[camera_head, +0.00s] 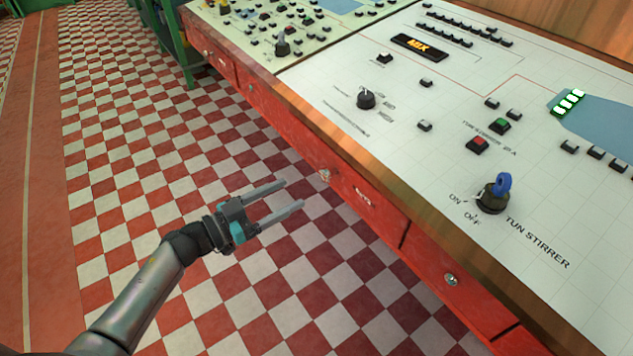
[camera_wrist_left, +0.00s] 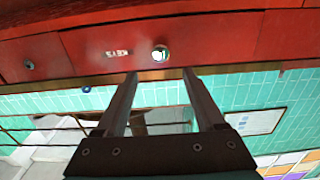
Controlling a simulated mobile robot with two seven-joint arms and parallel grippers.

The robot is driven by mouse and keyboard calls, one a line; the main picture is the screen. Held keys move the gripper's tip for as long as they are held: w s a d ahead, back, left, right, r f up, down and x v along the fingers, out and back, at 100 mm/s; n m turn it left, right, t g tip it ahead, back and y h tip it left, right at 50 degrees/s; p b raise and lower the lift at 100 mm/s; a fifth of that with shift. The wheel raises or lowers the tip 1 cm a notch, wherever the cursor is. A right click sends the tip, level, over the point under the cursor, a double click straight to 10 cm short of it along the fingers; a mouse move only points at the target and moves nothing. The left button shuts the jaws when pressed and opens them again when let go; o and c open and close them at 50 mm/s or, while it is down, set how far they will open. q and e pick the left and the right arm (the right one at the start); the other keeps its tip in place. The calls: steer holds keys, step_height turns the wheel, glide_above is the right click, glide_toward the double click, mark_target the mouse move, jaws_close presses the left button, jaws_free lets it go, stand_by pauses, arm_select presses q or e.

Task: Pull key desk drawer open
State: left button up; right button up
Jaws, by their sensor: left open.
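The desk is red with a white control panel on top. A red drawer front (camera_head: 345,190) with a small pale label and a round metal knob (camera_head: 325,174) lies in the desk's front, appearing flush. My left gripper (camera_head: 292,194) is open and empty, its two fingers pointing toward this knob with a gap left. In the left wrist view the knob (camera_wrist_left: 160,53) shows just beyond and between the fingertips (camera_wrist_left: 160,73), beside the label on the drawer front (camera_wrist_left: 205,45). The label's wording is too blurred to read for sure. My right gripper is not in view.
More drawer fronts with knobs run along the desk, one nearer at lower right (camera_head: 451,280) and others toward upper left (camera_head: 220,65). The panel (camera_head: 430,130) carries buttons and a stirrer switch with a blue key handle (camera_head: 503,184). The checkered floor (camera_head: 140,140) is clear.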

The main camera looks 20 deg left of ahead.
mark_target(323, 176)
arm_select(q)
steer(key=b+x, duration=0.2)
steer(key=x, duration=0.5)
steer(key=shift+w+f, duration=0.1)
steer(key=shift+w, duration=0.05)
steer(key=shift+w+d, duration=0.4)
steer(key=shift+w, duration=0.1)
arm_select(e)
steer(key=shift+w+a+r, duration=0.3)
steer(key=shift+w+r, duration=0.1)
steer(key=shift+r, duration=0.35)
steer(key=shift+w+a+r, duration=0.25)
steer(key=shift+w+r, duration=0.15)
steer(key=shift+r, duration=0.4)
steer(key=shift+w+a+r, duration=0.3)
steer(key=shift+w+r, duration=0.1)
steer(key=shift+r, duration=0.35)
arm_select(q)
jaws_close()
